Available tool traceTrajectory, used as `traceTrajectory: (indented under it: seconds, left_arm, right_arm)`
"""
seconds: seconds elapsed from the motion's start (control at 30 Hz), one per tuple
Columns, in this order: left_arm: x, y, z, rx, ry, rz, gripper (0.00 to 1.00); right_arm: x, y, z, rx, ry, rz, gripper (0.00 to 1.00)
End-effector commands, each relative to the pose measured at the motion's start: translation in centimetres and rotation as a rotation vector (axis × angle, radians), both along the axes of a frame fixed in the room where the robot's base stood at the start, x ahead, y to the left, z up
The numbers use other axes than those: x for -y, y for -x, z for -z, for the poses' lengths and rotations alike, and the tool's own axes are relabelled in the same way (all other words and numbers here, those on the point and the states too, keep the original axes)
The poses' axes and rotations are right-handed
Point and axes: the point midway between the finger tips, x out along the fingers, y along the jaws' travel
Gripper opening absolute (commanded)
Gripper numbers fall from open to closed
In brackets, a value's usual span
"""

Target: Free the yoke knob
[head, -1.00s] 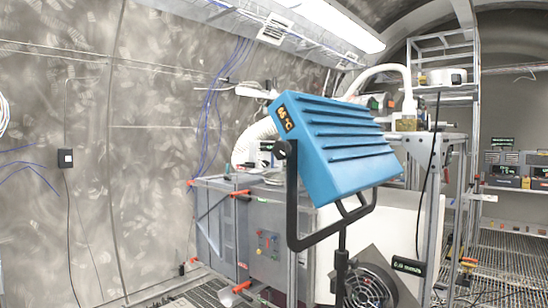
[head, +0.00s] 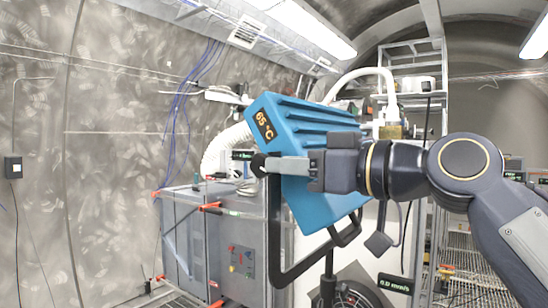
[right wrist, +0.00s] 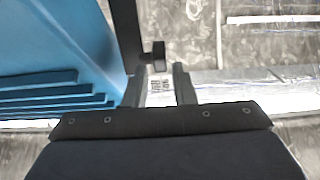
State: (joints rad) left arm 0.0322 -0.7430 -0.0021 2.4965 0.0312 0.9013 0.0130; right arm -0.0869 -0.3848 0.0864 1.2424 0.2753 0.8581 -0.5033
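The blue ribbed lamp housing (head: 312,130) shows "65 °C" and sits tilted in a black U-shaped yoke (head: 277,225). The black yoke knob (head: 258,164) is at the top of the yoke's left arm. My right gripper (head: 280,166) reaches in from the right in front of the housing, its fingertips beside the knob. In the right wrist view, the two fingers (right wrist: 159,84) are apart and the knob (right wrist: 158,55) lies at the gap between their tips, beside the yoke bar (right wrist: 126,35). I cannot tell whether a finger touches it. My left gripper is not in view.
A grey cabinet (head: 240,235) with red clamps stands behind and left of the lamp. A fan (head: 352,297) and a "0.0 mSv/h"-like small display (head: 395,284) sit below right. Open space lies left of the knob, before the tunnel wall (head: 100,150).

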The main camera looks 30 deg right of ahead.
Motion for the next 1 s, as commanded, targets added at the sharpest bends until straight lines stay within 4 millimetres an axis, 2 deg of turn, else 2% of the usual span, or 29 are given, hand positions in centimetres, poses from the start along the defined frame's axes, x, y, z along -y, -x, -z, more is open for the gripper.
traceTrajectory:
  seconds: [0.03, 0.2, 0.53, 0.7, 1.0]
  left_arm:
    - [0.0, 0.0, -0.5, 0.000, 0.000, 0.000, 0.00]
    - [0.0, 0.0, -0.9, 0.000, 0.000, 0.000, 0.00]
    - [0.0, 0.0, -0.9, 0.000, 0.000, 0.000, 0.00]
    - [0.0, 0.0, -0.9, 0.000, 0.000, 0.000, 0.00]
    - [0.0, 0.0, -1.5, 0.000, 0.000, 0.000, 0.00]
  right_arm:
    - [-0.4, -0.8, -0.1, -0.004, 0.001, -0.001, 0.24]
    - [-1.0, -2.3, -0.1, -0.002, 0.001, 0.000, 0.24]
    - [-1.1, -2.7, 0.1, 0.000, 0.000, 0.000, 0.24]
    - [-1.1, -2.7, 0.0, 0.000, -0.001, 0.000, 0.01]
    - [-1.1, -2.7, -0.2, -0.019, 0.007, 0.000, 0.00]
